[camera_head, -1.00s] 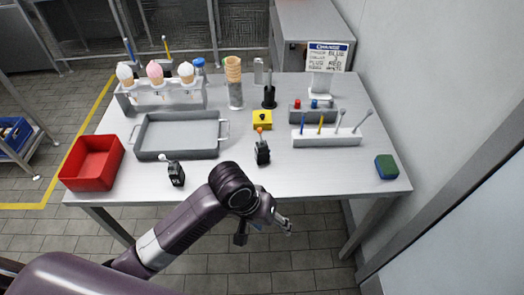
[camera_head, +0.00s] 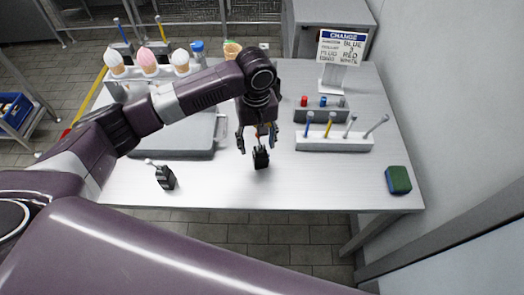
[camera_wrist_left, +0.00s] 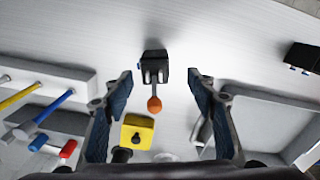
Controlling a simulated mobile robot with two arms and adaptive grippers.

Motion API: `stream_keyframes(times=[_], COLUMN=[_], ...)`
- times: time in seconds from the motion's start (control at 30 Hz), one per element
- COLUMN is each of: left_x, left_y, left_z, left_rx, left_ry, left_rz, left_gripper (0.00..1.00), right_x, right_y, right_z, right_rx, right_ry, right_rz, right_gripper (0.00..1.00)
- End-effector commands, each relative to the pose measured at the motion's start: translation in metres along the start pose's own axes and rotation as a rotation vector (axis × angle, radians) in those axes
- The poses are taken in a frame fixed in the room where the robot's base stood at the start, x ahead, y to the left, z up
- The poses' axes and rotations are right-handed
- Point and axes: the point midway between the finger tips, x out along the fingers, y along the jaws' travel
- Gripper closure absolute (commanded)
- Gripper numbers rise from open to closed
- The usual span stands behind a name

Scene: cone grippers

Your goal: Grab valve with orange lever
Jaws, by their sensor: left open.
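The valve with the orange lever (camera_head: 261,158) stands on the table near the front middle. In the left wrist view its black body (camera_wrist_left: 154,62) shows between the fingertips, with the orange lever ball (camera_wrist_left: 154,104) pointing toward the gripper's base. My left gripper (camera_head: 257,141) is open and points down over this valve, one finger on each side. In the left wrist view the left gripper (camera_wrist_left: 160,76) has clear gaps on both sides of the valve. In the head view the gripper hides most of the lever. My right gripper is not in view.
A similar black valve with a white lever (camera_head: 165,177) stands to the left. A yellow block (camera_wrist_left: 137,132) lies close to the orange-lever valve. A grey tray (camera_head: 185,140) is partly under my arm. A tool rack (camera_head: 335,141) and a green-blue sponge (camera_head: 398,180) are at right.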

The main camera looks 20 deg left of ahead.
Motion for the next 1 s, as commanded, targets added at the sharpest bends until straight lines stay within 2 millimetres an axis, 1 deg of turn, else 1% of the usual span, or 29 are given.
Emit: stream_keyframes(times=[0.03, 0.1, 0.17, 0.23, 0.37, 0.4, 0.5, 0.6, 0.77, 1.0], left_x=[0.006, 0.014, 0.02, 0.028, 0.049, 0.055, 0.065, 0.068, 0.068, 0.068], left_y=[-0.001, 0.0, 0.001, 0.003, 0.007, 0.006, 0.006, 0.007, 0.007, 0.007], left_z=[0.001, 0.001, 0.002, 0.003, 0.005, 0.004, 0.004, 0.004, 0.004, 0.004], left_rx=[0.001, 0.001, 0.002, 0.002, 0.003, 0.001, 0.001, 0.002, 0.003, 0.003], left_ry=[-0.002, -0.001, -0.001, -0.001, -0.001, 0.0, 0.001, 0.002, 0.002, 0.002], left_rz=[-0.003, -0.003, -0.002, -0.002, -0.002, -0.003, -0.002, 0.001, 0.001, 0.001], left_gripper=[0.48, 0.48, 0.48, 0.48, 0.48, 0.48, 0.48, 0.48, 0.48, 0.73], right_x=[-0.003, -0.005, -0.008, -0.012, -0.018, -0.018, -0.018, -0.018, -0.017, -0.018], right_y=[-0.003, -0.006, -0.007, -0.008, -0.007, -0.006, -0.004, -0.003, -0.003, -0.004], right_z=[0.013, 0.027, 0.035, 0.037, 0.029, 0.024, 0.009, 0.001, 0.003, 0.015], right_rx=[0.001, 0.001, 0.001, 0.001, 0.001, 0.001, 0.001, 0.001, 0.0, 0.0], right_ry=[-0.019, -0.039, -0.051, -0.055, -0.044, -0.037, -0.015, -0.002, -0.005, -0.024], right_rz=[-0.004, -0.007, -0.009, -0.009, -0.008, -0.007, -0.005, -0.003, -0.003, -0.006], right_gripper=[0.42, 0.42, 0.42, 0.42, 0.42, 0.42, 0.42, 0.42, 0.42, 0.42])
